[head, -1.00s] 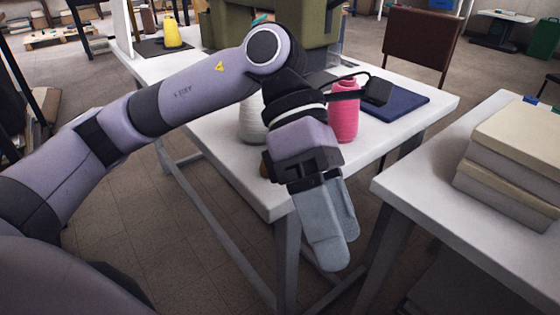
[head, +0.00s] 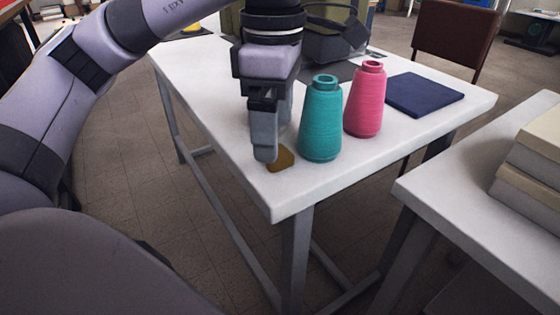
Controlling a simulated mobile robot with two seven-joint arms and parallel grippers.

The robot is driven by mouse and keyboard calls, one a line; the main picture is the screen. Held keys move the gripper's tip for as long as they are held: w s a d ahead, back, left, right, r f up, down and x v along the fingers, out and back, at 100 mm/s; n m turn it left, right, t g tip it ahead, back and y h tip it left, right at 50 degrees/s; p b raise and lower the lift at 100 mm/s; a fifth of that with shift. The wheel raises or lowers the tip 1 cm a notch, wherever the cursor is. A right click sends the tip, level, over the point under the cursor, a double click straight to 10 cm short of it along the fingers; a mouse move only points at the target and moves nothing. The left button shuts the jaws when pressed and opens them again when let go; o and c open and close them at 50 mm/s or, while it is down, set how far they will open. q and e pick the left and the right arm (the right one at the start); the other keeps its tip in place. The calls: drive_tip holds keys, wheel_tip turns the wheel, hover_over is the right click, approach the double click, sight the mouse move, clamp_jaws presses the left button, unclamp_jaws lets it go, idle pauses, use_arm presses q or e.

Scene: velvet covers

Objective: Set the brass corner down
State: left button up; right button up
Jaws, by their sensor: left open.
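The brass corner (head: 283,157) is a small, flat, brownish-gold piece. It lies on the white table (head: 232,132) close to the table's near left edge. My left gripper (head: 272,150) points straight down just at its left side, with the fingertips low by the tabletop. The gripper is open, and its near finger hides part of the brass corner. I cannot tell whether a finger touches it. My right gripper is out of view.
A teal thread spool (head: 321,120) stands just right of the brass corner, with a pink spool (head: 366,100) behind it. A dark blue book-like piece (head: 425,94) lies further right. A second table (head: 460,205) with stacked blocks (head: 535,170) stands right, across a gap.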

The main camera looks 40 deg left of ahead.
use_arm(q)
wheel_tip(320, 180, down, 4)
drive_tip(key=shift+r+b, duration=0.2)
drive_tip(key=shift+b, duration=0.25)
drive_tip(key=c, duration=1.2)
drive_tip(key=shift+w+r, duration=0.1)
